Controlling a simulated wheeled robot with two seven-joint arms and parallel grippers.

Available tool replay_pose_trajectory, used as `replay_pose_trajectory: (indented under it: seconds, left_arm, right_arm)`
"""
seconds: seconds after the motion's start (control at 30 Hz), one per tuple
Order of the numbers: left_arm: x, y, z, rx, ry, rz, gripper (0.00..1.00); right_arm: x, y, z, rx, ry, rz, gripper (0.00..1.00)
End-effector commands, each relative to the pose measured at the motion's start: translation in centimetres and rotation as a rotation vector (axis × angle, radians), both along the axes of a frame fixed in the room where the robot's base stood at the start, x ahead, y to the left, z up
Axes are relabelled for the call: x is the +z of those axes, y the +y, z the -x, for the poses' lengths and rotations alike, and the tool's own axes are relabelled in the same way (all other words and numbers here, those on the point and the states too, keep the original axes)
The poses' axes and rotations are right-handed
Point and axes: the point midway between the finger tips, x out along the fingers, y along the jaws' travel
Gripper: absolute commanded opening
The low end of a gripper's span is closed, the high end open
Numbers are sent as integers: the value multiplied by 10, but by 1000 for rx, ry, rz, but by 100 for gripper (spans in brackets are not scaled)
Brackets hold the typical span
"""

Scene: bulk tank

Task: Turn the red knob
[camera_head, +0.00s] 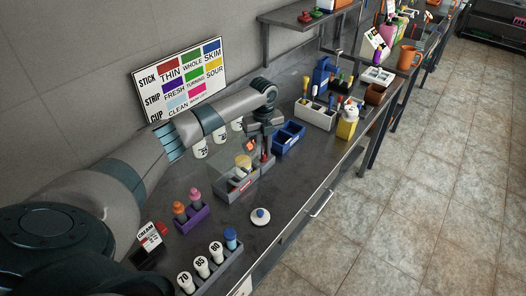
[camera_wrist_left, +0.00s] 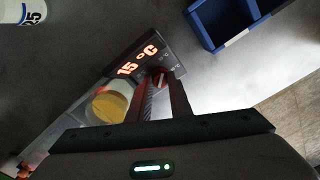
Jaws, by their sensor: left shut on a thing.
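The red knob (camera_wrist_left: 163,79) shows in the left wrist view between my left gripper's fingertips, with a light line across its top. My left gripper (camera_head: 262,157) is shut on it, and its fingers hide most of its sides. The knob sits on a grey device beside a lit display (camera_wrist_left: 138,60) reading 15 °C. In the head view the device (camera_head: 236,190) stands on the steel bench, with my gripper above its right end. A cup with yellow contents (camera_wrist_left: 110,104) sits in the device next to the knob. My right gripper is not in view.
A blue divided tray (camera_head: 290,137) stands just right of my gripper. A purple holder (camera_head: 192,219) with knobbed pieces and a grey rack (camera_head: 215,268) marked 70, 85 and 80 are nearer. A white round piece with a blue top (camera_head: 260,216) lies on clear bench.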

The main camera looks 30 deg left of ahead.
Motion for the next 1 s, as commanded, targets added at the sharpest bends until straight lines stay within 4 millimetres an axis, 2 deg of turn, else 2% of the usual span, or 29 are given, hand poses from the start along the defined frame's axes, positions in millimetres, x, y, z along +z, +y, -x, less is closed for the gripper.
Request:
replay_pose_trajectory:
  seconds: [0.6, 1.0]
  left_arm:
    - [2, 0, -2, -542, -6, -1, 0]
    - [3, 1, -2, -683, -6, -1, 0]
  right_arm:
    - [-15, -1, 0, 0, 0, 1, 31]
    - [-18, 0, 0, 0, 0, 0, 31]
